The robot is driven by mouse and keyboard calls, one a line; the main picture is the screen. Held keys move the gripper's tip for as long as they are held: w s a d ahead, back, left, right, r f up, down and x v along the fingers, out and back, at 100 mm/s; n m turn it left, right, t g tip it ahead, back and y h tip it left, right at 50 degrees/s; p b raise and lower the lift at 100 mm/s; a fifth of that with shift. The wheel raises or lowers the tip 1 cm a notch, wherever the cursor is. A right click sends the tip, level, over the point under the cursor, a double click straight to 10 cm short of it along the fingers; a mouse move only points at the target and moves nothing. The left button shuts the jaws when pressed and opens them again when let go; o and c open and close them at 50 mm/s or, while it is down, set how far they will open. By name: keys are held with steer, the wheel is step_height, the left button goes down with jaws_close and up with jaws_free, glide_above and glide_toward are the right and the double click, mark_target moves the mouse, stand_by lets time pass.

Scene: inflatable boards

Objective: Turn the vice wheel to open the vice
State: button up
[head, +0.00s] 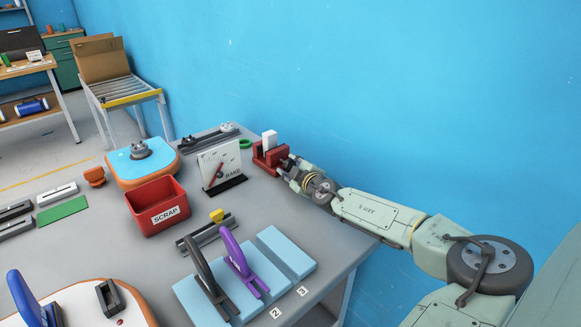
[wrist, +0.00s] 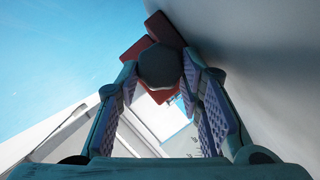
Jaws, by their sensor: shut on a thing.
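The red vice (head: 262,159) stands on the far right part of the grey table, close to the blue wall. A white block (head: 269,140) stands upright at its jaws; I cannot tell how tightly it is held. My gripper (head: 287,165) reaches the vice from the right. In the wrist view, a dark round wheel (wrist: 160,64) sits between the fingertips of my gripper (wrist: 160,82), with the red vice body (wrist: 158,28) behind it. The gripper is shut on the wheel. In the head view the wheel is hidden by the gripper.
The red SCRAP bin (head: 158,209) is further left. Handled tools on light blue boards (head: 290,249) lie nearer. The wall (head: 400,90) runs close behind my arm.

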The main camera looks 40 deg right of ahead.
mark_target(291, 164)
steer(key=shift+s+d, duration=0.1)
steer(key=shift+d, duration=0.15)
steer(key=o, duration=1.2)
steer(key=shift+f, duration=0.25)
steer(key=shift+c, duration=0.2)
steer(key=shift+r, duration=0.15)
steer(key=shift+r+v, duration=0.15)
steer(key=shift+v, duration=1)
steer(key=shift+r+v, duration=0.15)
steer(key=shift+v, duration=4.75)
steer(key=shift+r, duration=0.2)
step_height(291, 164, up, 10)
